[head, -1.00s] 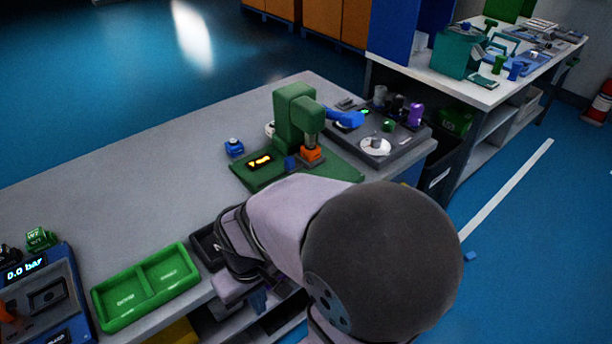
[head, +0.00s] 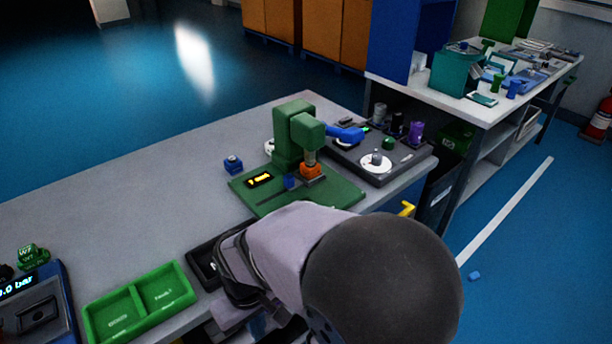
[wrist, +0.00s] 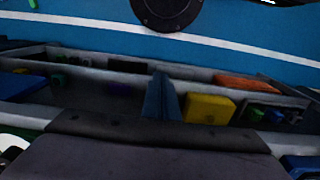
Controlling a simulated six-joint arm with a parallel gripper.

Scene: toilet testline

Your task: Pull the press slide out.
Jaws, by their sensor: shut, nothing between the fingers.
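The green press (head: 292,135) stands on its green base (head: 335,195) near the far end of the bench, with a blue lever arm to the right. An orange block (head: 311,170) sits under the ram. A small blue knob (head: 289,182) stands beside the block, at the end of a dark groove in the base; it looks like the slide's handle. My gripper (wrist: 160,97) shows in the wrist view as blue fingers close together, shut and empty. It is away from the press, low by the bench's front edge. In the head view my arm mostly hides it.
A green two-compartment tray (head: 139,303) and a dark tray (head: 203,262) lie along the front edge. A grey fixture plate (head: 400,160) with knobs is right of the press. A blue button box (head: 233,165) stands to its left. Shelves with a yellow bin (wrist: 208,108) lie below.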

